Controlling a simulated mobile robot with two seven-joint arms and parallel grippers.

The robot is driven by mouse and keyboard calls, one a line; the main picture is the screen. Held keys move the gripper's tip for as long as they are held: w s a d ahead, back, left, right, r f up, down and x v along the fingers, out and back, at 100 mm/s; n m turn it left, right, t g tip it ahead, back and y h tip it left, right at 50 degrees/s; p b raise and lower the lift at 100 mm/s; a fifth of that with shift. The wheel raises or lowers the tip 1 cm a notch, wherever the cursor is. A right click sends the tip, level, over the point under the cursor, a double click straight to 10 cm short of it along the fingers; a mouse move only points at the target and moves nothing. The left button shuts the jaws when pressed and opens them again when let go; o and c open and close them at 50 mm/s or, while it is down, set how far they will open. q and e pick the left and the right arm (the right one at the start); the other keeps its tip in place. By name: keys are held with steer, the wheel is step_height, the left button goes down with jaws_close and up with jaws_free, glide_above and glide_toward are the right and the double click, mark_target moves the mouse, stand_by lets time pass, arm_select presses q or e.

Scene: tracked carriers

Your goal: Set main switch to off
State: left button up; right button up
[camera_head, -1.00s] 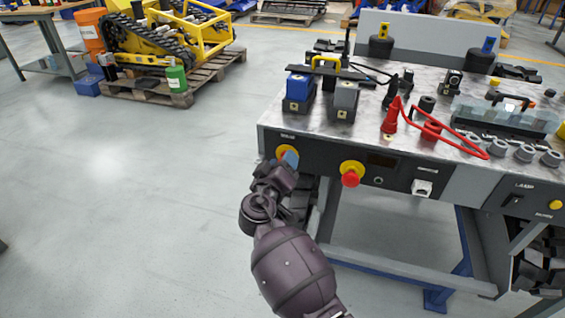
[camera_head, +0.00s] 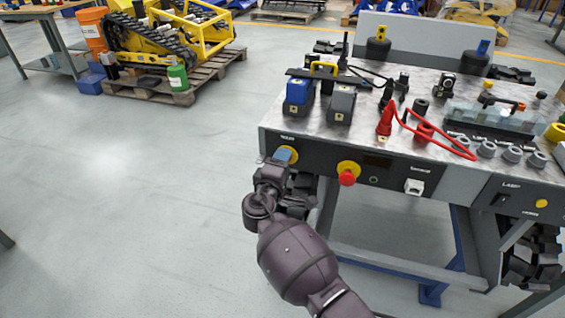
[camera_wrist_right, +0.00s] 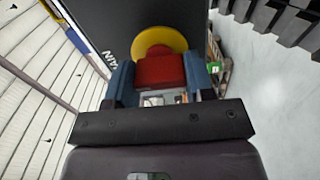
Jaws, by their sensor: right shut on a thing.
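The main switch is a yellow disc with a red handle on the panel's front left. In the head view its yellow disc (camera_head: 292,151) shows beside my fingertips; the red handle is hidden there. In the right wrist view the red handle (camera_wrist_right: 160,71) sits between the blue fingertips of my right gripper (camera_wrist_right: 163,80), with the yellow disc (camera_wrist_right: 160,38) behind it. My right gripper (camera_head: 281,157) is shut on the handle in the head view. My left gripper is not in view.
A red knob on a yellow base (camera_head: 348,173) is right of the main switch on the same panel. The workbench top (camera_head: 345,138) carries batteries, a red cable and several grey parts. Open floor (camera_head: 130,220) lies to the left.

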steer(key=shift+r+n, duration=0.15)
steer(key=shift+n, duration=0.15)
steer(key=o, duration=0.8)
steer(key=shift+c, duration=0.2)
steer(key=shift+o, duration=0.8)
